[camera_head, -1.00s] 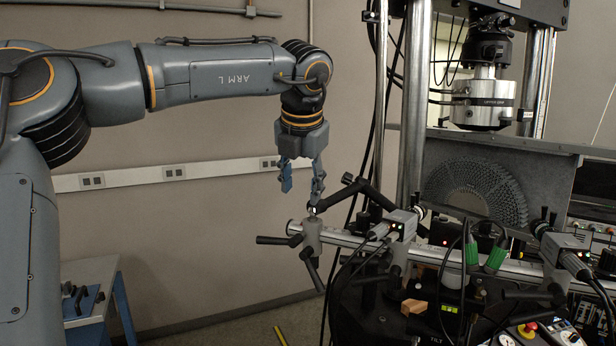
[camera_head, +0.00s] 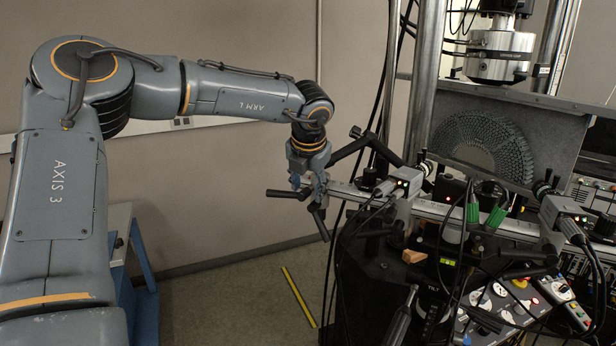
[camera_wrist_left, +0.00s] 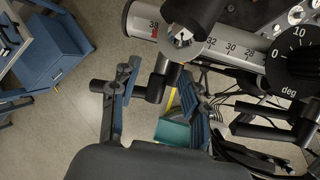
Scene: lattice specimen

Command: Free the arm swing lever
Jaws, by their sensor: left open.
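My left gripper (camera_head: 308,186) is open at the left end of the scaled rail (camera_head: 342,189), pointing down around the end clamp. In the left wrist view its two blue-grey fingers (camera_wrist_left: 160,100) stand apart. A black lever handle (camera_head: 284,193) sticks out left of the clamp; a similar black grip (camera_wrist_left: 102,87) shows left of the left finger in the wrist view. Another black lever (camera_head: 320,224) hangs below the clamp. No label shows which one is the arm swing lever. The fingers partly hide the clamp, and contact cannot be told. My right gripper is not in view.
A black jointed arm (camera_head: 352,147) rises behind the rail. Boxy grey camera units (camera_head: 405,181) with cables sit along the rail. A degree dial (camera_wrist_left: 296,55) is at right in the wrist view. A blue-framed bench (camera_head: 145,255) stands left; the floor between is open.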

